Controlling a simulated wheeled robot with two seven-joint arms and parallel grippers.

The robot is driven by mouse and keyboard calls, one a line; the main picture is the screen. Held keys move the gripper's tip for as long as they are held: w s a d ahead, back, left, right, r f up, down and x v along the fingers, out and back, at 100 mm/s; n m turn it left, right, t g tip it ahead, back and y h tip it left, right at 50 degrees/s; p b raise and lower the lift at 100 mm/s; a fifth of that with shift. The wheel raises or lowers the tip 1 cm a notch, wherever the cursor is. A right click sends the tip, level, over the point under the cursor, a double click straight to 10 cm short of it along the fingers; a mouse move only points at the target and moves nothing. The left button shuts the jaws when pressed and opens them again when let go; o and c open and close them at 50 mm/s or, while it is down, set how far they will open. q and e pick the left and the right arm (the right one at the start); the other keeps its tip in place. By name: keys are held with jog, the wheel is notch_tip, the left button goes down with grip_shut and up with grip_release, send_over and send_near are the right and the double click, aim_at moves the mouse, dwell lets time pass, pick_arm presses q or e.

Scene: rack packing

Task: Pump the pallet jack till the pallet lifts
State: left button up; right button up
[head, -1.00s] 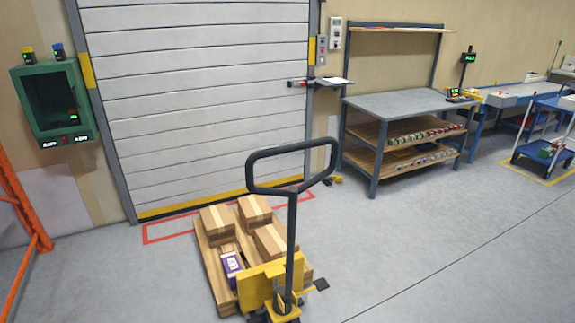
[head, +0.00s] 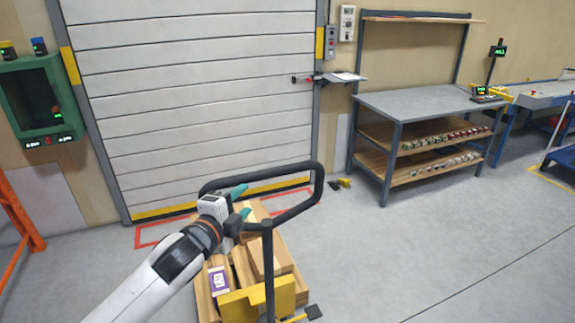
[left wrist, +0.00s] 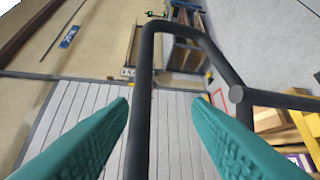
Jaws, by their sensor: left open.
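The pallet jack's black loop handle (head: 318,178) stands upright on its dark shaft (head: 268,272), with the yellow jack body (head: 240,305) below. The wooden pallet (head: 203,295) carries cardboard boxes (head: 262,262) and a purple-and-white box (head: 219,280). My left gripper (head: 240,201) is at the left side of the handle loop, with teal fingers open. In the left wrist view the handle bar (left wrist: 141,100) runs between the two open fingers (left wrist: 160,115); I cannot tell whether they touch it. My right gripper is not in view. Whether the pallet is off the floor cannot be told.
A roller door (head: 200,100) stands behind the pallet, with a red floor outline (head: 150,234) before it. A grey workbench (head: 420,102) stands to the right. A green wall cabinet (head: 40,105) and an orange rack post (head: 20,215) are left. The floor at right (head: 430,240) is clear.

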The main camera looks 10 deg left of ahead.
aim_at(263, 177)
pick_arm(q)
jog(key=w, duration=0.3)
jog(key=w+d+p, duration=0.1)
jog(key=w, duration=0.2)
jog(key=w+d+r+p, duration=0.1)
jog(key=w, duration=0.2)
jog(key=shift+w+d, duration=0.1)
jog(key=shift+d, duration=0.15)
jog(key=shift+w+d+m+p, duration=0.15)
jog(key=shift+w+m+p, duration=0.2)
jog(key=shift+w, duration=0.35)
jog(key=shift+f, duration=0.1)
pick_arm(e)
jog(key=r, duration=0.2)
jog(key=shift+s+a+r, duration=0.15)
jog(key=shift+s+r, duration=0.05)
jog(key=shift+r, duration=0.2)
pick_arm(q)
grip_shut()
